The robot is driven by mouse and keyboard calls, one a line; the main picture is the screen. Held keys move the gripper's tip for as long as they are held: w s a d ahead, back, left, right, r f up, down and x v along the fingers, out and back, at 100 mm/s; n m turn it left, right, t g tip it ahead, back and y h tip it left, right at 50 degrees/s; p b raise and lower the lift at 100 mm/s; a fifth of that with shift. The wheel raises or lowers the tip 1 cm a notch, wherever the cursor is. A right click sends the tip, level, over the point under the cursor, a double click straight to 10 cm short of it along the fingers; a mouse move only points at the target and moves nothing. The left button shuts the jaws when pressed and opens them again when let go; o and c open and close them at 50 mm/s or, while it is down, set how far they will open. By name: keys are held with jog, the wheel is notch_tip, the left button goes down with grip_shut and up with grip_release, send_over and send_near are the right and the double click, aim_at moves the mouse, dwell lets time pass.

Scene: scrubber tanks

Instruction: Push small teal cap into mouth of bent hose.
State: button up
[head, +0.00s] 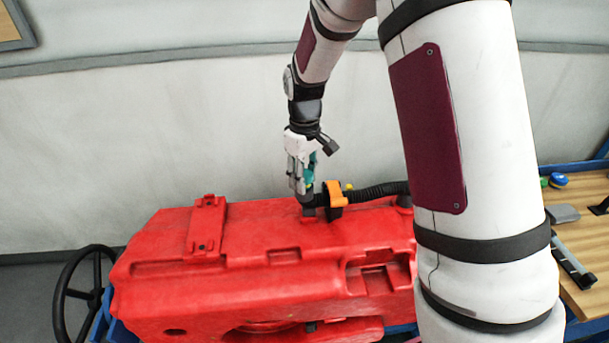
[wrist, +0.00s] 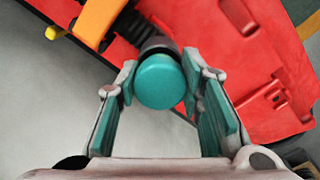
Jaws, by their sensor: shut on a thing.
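The small teal cap (wrist: 160,82) shows round and face-on in the wrist view, between the fingertips of my gripper (wrist: 158,84). My gripper is shut on it. The dark end of the bent hose (wrist: 157,43) shows just behind the cap, lined up with it. The cap hides the hose mouth, so I cannot tell how far in it sits. In the head view my gripper (head: 304,190) points down at the hose end above the red tank, and the black ribbed hose (head: 376,190) runs right from there, passing behind my arm.
The red tank (head: 250,240) fills the middle below. An orange clamp (head: 336,192) with a yellow knob (wrist: 54,33) sits around the hose, close to my gripper. A handwheel (head: 78,290) stands at left. A wooden bench (head: 585,225) with loose items is at right.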

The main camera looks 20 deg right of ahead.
jog(key=shift+s+f, duration=0.1)
jog(key=shift+f, duration=0.25)
jog(key=shift+s+f, duration=0.15)
jog(key=shift+f, duration=0.1)
dwell(0.3)
jog(key=shift+r, duration=0.1)
dwell(0.3)
jog(key=o, duration=1)
jog(key=shift+o, duration=0.2)
jog(key=shift+r, duration=0.1)
jog(key=o, duration=0.5)
jog(key=shift+w, duration=0.2)
jog(key=shift+o, duration=0.2)
jog(key=shift+r, duration=0.1)
